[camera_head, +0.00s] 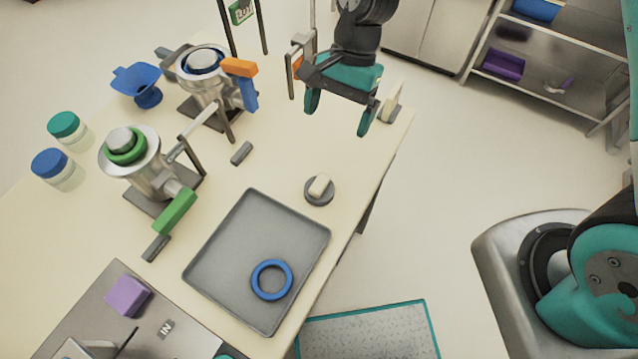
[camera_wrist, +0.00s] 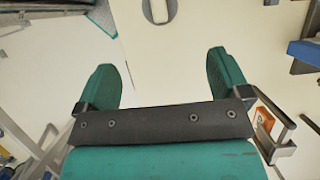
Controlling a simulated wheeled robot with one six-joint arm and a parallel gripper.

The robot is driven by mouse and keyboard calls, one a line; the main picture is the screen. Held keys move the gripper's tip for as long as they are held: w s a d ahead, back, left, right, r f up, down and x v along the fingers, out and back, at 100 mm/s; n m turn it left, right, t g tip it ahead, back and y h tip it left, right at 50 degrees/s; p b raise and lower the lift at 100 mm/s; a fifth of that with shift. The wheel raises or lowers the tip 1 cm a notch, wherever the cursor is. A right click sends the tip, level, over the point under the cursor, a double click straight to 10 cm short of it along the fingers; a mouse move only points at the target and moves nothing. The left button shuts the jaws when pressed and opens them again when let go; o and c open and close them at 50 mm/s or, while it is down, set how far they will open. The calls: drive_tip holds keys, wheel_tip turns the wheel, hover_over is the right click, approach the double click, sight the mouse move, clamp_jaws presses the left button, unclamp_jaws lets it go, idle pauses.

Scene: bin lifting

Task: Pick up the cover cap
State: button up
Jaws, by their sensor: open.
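A round dark grey piece with a pale block on top (camera_head: 319,193), which looks like the cover cap, lies on the table to the right of the grey tray. It also shows at the top edge of the wrist view (camera_wrist: 158,12), partly cut off. My gripper (camera_head: 339,112) has its two teal fingers spread wide with nothing between them. It hangs over the far right part of the table, behind the cap and apart from it. In the wrist view my gripper (camera_wrist: 161,62) is open, and the cap lies beyond the fingertips.
The grey tray (camera_head: 225,225) holds a blue ring (camera_head: 258,283). Two metal machines, with a green handle (camera_head: 174,212) and a blue-orange handle (camera_head: 246,90), stand on the left. An upright metal frame (camera_head: 304,50) is close to my gripper. The tabletop around the cap is clear.

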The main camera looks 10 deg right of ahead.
sight(320, 181)
drive_tip(key=p+x, duration=0.2)
drive_tip(key=x, duration=0.9)
drive_tip(key=shift+p+x, duration=1.5)
drive_tip(key=shift+x, duration=1.15)
drive_tip(key=c, duration=0.9)
